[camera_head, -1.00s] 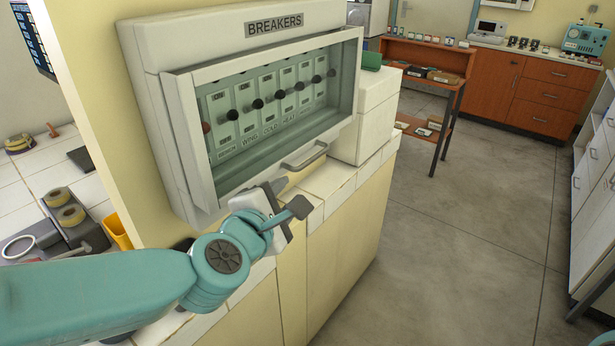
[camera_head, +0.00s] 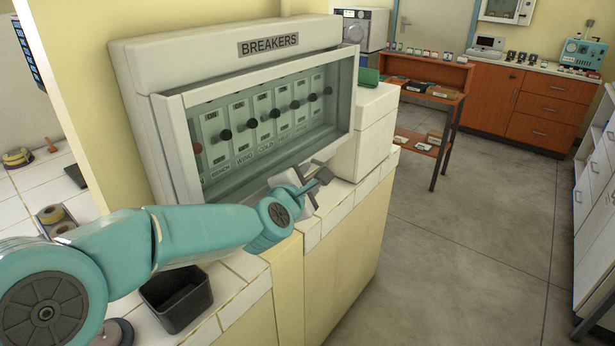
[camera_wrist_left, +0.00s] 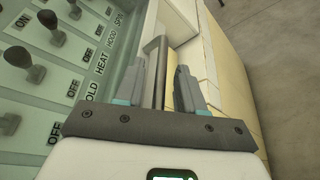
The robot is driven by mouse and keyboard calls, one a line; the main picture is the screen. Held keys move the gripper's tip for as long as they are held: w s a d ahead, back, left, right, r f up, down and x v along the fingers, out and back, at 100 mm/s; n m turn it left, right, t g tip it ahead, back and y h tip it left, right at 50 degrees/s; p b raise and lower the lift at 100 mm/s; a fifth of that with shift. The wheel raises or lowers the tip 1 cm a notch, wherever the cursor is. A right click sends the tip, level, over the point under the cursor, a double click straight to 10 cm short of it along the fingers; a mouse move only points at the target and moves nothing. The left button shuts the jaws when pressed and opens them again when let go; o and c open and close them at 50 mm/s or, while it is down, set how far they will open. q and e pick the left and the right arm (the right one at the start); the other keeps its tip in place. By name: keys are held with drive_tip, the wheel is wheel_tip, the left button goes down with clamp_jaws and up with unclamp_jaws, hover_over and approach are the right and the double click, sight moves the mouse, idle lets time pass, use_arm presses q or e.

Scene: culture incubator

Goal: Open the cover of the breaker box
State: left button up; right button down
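The breaker box (camera_head: 135,75) is a white wall box labelled BREAKERS. Its cover is a white frame (camera_head: 178,150) with a clear pane and is down over the switches. The cover's grey handle (camera_wrist_left: 155,70) is at its lower edge; in the head view my gripper largely hides it. My left gripper (camera_head: 318,182) is at the handle below the cover. In the left wrist view its two fingers (camera_wrist_left: 160,88) are apart, with the handle bar between them. I cannot tell whether either finger touches it. My right gripper is not in view.
A tiled counter (camera_head: 235,268) runs below the box, with a black bin (camera_head: 178,298) on it. A white block (camera_head: 365,130) stands close to the right of the box. A wooden shelf table (camera_head: 425,75) is farther back. The grey floor at right is clear.

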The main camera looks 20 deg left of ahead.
use_arm(q)
drive_tip(key=shift+w, duration=0.1)
clamp_jaws()
drive_tip(key=shift+d, duration=0.1)
